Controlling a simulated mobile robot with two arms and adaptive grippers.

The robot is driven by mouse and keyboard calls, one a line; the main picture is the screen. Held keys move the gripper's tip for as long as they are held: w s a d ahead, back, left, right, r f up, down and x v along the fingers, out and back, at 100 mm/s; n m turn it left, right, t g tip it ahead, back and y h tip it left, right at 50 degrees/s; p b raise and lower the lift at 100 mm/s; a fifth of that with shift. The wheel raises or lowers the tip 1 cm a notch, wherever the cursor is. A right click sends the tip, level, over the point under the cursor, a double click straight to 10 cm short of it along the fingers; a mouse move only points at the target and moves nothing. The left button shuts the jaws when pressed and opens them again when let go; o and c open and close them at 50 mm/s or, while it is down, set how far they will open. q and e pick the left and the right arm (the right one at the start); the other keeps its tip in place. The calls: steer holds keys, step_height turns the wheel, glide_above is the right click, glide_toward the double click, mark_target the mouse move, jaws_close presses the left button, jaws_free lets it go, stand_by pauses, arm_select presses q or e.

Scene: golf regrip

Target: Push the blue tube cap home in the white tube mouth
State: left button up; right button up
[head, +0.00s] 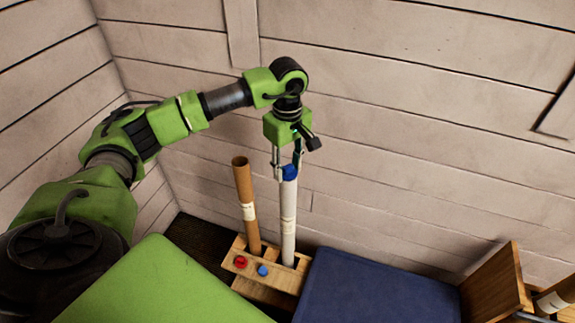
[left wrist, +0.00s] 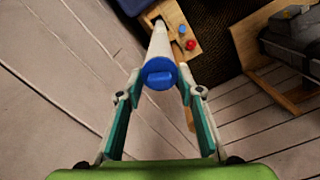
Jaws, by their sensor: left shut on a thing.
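The white tube (head: 289,220) stands upright in a wooden rack (head: 285,278). The blue tube cap (head: 290,173) is at the tube's top mouth, in line with it. How deep the cap sits I cannot tell. My left gripper (head: 287,172) points down from above and is shut on the cap, with one finger on each side. In the left wrist view the cap (left wrist: 160,74) shows its round top with a raised grip bar, and the white tube (left wrist: 159,42) runs away behind it. My right gripper is not in view.
A brown tube (head: 245,205) stands left of the white one. A red knob-like piece (head: 241,262) and a blue one (head: 263,270) sit on the rack's front. A green surface (head: 160,285) and a dark blue one (head: 380,288) flank the rack. Plank walls stand close behind.

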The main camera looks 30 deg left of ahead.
arm_select(q)
steer(key=shift+f, duration=0.4)
steer(key=o, duration=0.9)
steer(key=shift+c, duration=0.2)
steer(key=shift+r, duration=0.1)
